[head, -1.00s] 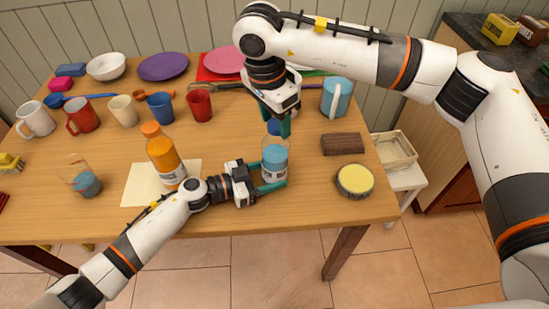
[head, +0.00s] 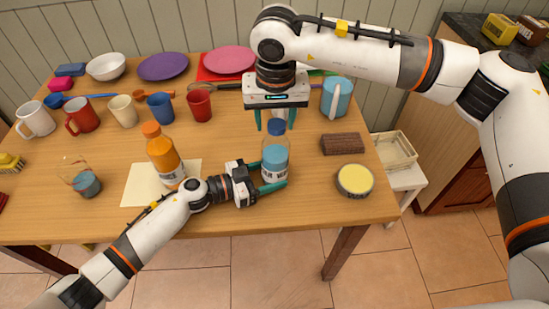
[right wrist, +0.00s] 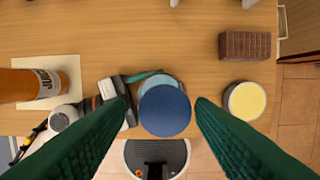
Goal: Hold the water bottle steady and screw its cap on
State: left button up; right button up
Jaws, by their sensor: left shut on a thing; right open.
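The clear water bottle (head: 275,160) with blue water stands upright near the table's front edge. Its blue cap (head: 277,127) sits on top of the bottle; how tightly it is seated cannot be told. My left gripper (head: 271,178) is shut around the bottle's lower body from the left. My right gripper (head: 275,119) points down above the bottle, open, with one finger on each side of the cap. In the right wrist view the cap (right wrist: 165,111) lies between the spread fingers (right wrist: 161,102), with gaps, and hides most of the bottle.
An orange bottle (head: 163,157) stands left on a paper sheet (head: 138,187), by my left arm. A brown block (head: 342,144) and a yellow-topped round tin (head: 355,181) lie to the right. Mugs, including a red one (head: 199,104), and a teal pitcher (head: 336,97) stand behind.

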jog(key=n+y, duration=0.1)
jog(key=n, duration=0.5)
jog(key=c, duration=0.9)
jog(key=m, duration=0.4)
jog(key=shift+s+a+h, duration=0.1)
jog(key=shift+h, duration=0.3)
jog(key=shift+c, duration=0.2)
jog(key=m, duration=0.4)
jog(key=shift+m+h, duration=0.3)
jog(key=shift+m, duration=0.1)
jog(key=m, duration=0.4)
jog(key=shift+g+h, duration=0.3)
jog(key=m, duration=0.5)
jog(key=shift+h, duration=0.3)
jog(key=o, duration=0.9)
jog(key=shift+d, duration=0.2)
jog(key=shift+o, duration=0.2)
